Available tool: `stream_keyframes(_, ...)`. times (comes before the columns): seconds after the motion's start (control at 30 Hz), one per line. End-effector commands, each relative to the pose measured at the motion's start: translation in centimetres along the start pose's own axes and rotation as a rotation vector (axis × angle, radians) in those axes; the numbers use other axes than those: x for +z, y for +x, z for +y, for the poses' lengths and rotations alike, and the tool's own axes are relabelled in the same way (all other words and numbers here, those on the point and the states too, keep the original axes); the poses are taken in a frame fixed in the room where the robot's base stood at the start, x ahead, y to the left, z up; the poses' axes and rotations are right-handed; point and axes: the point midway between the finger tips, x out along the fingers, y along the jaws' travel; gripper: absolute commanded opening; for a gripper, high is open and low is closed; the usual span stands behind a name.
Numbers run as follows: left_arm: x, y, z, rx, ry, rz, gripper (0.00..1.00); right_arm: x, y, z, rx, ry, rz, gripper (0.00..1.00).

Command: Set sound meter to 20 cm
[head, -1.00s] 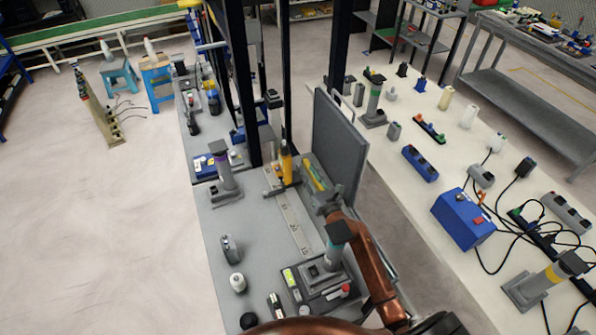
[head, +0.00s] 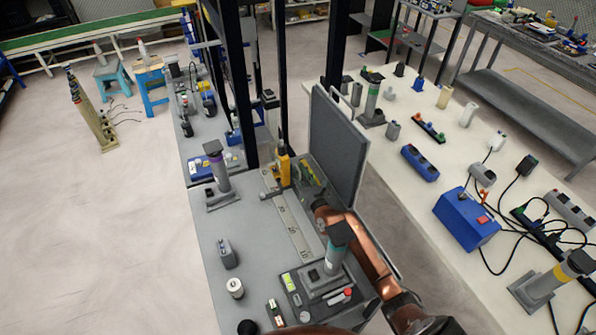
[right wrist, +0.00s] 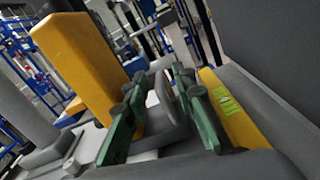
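The sound meter, a yellow upright block (head: 284,167), stands at the far end of a pale scale strip (head: 292,228) with printed distance marks. In the right wrist view a tall yellow block (right wrist: 80,62), apparently the meter, stands upright left of the fingers. My right gripper (head: 312,180) is at the open case, right of the meter and apart from it. In the right wrist view its green fingers (right wrist: 163,105) are spread with nothing held between them. The meter's exact mark on the scale is too small to read. My left gripper is not in view.
An open grey case (head: 338,140) has its lid raised to the right. In the right wrist view a yellow item (right wrist: 235,112) lies in it. A dark device (head: 322,278) lies at the near end.

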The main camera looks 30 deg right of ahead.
Motion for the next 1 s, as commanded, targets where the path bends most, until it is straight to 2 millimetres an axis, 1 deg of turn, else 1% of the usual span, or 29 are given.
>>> stream_keyframes(0.1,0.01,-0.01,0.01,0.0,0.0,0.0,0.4,0.02,-0.02,-0.01,0.0,0.0,0.0,0.24)
stream_keyframes(0.13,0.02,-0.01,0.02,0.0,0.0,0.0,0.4,0.02,-0.02,-0.01,0.0,0.0,0.0,0.23)
stream_keyframes(0.47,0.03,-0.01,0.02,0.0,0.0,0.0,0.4,0.02,-0.03,0.0,0.0,0.0,0.0,0.0)
stream_keyframes(1.0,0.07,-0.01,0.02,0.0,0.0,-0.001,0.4,0.01,-0.04,0.04,0.0,0.001,0.0,0.0)
